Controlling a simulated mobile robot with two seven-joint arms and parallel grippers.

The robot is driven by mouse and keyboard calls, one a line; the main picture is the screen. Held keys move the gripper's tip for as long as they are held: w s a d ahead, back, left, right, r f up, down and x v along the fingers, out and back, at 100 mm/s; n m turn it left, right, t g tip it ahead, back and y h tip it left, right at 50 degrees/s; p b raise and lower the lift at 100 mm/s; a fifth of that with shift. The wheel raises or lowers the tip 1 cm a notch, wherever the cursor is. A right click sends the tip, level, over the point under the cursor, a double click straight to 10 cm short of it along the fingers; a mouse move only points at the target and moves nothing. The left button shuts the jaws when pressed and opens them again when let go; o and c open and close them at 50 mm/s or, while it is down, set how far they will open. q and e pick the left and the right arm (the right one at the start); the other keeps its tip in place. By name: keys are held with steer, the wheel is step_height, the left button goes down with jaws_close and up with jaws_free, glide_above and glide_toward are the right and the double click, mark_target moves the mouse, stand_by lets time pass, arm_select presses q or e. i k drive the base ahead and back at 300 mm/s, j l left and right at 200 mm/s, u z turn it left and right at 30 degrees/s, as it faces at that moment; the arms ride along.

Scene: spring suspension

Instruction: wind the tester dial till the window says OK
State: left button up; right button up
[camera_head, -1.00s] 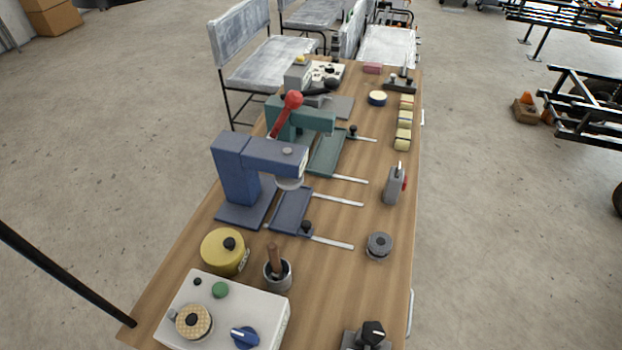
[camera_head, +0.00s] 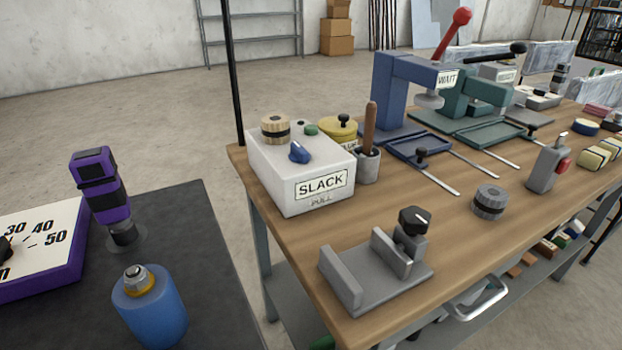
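A white box (camera_head: 268,178) stands on the near left corner of the wooden bench. Its front window (camera_head: 320,185) reads SLACK, with PULL printed below. A ribbed tan and black round knob (camera_head: 276,129), a blue pointer knob (camera_head: 299,153) and a green button (camera_head: 311,129) sit on its top. I cannot tell for sure which one is the tester dial. A second label (camera_head: 447,79), on the blue press (camera_head: 395,92), reads WAIT. Neither of my grippers is in view.
A grey clamp fixture with a black knob (camera_head: 413,220) sits at the bench's front edge. A pot with a wooden handle (camera_head: 369,162) stands right of the box. A dark table (camera_head: 205,245) at left holds a blue canister (camera_head: 149,308) and a purple-banded device (camera_head: 100,188).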

mark_target(298, 154)
steer(key=i+j+z, duration=0.15)
steer(key=z, duration=0.25)
steer(key=i+j+z, duration=0.2)
steer(key=z, duration=0.25)
steer(key=i+j+z, duration=0.15)
steer(key=j+z, duration=0.25)
